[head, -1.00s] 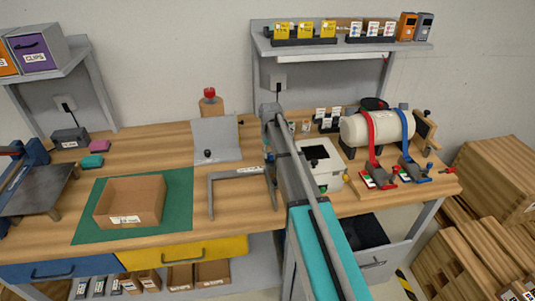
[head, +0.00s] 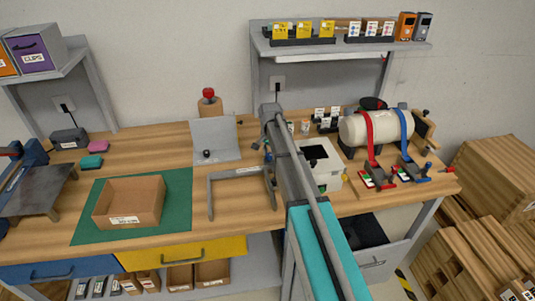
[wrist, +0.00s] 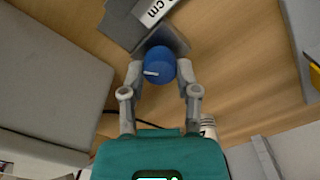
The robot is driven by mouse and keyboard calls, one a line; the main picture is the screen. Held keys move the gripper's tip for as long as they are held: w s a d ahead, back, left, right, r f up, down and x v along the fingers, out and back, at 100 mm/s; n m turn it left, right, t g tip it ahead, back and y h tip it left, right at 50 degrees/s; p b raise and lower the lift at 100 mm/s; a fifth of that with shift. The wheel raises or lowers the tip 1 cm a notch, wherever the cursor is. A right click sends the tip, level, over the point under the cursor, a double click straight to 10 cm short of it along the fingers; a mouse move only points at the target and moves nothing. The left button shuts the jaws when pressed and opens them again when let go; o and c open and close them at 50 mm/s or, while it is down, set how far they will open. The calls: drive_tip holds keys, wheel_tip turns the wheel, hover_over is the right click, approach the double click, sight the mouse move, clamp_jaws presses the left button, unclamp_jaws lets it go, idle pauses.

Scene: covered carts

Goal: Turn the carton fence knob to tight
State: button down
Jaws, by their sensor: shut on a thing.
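In the wrist view a round blue knob (wrist: 160,64) with a white pointer mark sits against a dark grey block. The pointer faces left in that picture. My gripper (wrist: 161,72) has one finger on each side of the knob and is shut on it. A white label with "cm" (wrist: 158,10) lies just beyond the knob. In the head view my arm covers the knob and the gripper's fingertips. A grey upright plate (head: 213,138) and a grey bracket-shaped frame (head: 238,173) stand left of my arm.
An open cardboard carton (head: 130,202) stands on a green mat (head: 178,190) at the left. A white box-shaped device (head: 326,177) is close on the right of my arm. A white cylinder (head: 362,128) with red and blue straps stands farther right. Bare wood lies around the frame.

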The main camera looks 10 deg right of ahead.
drive_tip(key=shift+s+m, duration=0.15)
drive_tip(key=shift+m, duration=0.95)
drive_tip(key=shift+a, duration=0.1)
drive_tip(key=shift+c, duration=2.3)
unclamp_jaws()
drive_tip(key=shift+o, duration=0.6)
drive_tip(key=shift+r, duration=0.1)
